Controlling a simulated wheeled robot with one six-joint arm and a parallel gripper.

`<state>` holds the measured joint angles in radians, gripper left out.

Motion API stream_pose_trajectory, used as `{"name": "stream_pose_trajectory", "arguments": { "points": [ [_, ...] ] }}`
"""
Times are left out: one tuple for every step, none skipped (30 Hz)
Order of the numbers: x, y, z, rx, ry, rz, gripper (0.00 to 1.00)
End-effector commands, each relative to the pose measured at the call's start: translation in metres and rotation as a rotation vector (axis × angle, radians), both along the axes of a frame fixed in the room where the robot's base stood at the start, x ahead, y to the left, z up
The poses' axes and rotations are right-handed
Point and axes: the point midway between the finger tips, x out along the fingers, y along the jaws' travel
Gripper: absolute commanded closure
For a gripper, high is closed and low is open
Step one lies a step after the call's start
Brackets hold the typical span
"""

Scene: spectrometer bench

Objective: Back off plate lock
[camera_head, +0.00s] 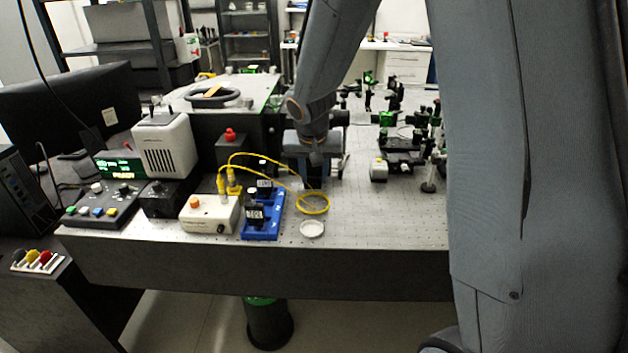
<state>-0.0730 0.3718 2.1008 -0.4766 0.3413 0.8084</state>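My arm comes down from the top right and its wrist ends over the optical table (400,225), near the middle of the picture. My gripper (320,178) is low over the table, right of the black box with the red knob (230,135). Its fingers are small, dark and partly hidden by my own wrist, so I cannot tell whether they are open or hold anything. I cannot make out a plate lock with certainty; the area around my gripper is largely covered by my arm.
Left of my gripper are a cream box (209,214) with yellow cables, a blue tray (264,228) and a control panel (103,205). A white round dish (312,229) lies near the front edge. Optical mounts (402,155) stand to the right. The front right tabletop is bare.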

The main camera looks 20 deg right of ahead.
Motion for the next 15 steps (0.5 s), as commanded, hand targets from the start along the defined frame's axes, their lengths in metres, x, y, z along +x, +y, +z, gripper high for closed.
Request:
{"name": "stream_pose_trajectory", "arguments": {
  "points": [
    [0.001, -0.001, -0.007, 0.001, 0.004, -0.001, 0.68],
    [0.003, -0.002, -0.010, 0.000, 0.003, -0.001, 0.68],
    [0.005, -0.002, -0.015, -0.001, 0.003, -0.001, 0.68],
    [0.006, -0.003, -0.017, 0.000, 0.002, 0.000, 0.68],
    [0.007, -0.003, -0.019, 0.000, 0.002, -0.002, 0.68],
    [0.008, -0.004, -0.022, 0.000, 0.001, -0.001, 0.68],
    [0.009, -0.004, -0.024, 0.000, 0.001, -0.001, 0.68],
    [0.009, -0.004, -0.026, 0.000, 0.002, -0.001, 0.68],
    [0.010, -0.004, -0.027, 0.000, 0.001, -0.001, 0.68],
    [0.010, -0.005, -0.028, 0.001, 0.001, -0.001, 0.68],
    [0.011, -0.004, -0.028, 0.001, 0.001, -0.002, 0.68],
    [0.011, -0.005, -0.029, 0.001, 0.001, -0.002, 0.68],
    [0.011, -0.005, -0.029, 0.001, 0.000, -0.002, 0.68],
    [0.011, -0.005, -0.029, 0.001, 0.000, -0.002, 0.68],
    [0.011, -0.005, -0.029, 0.001, 0.000, -0.002, 0.68]
  ]
}}
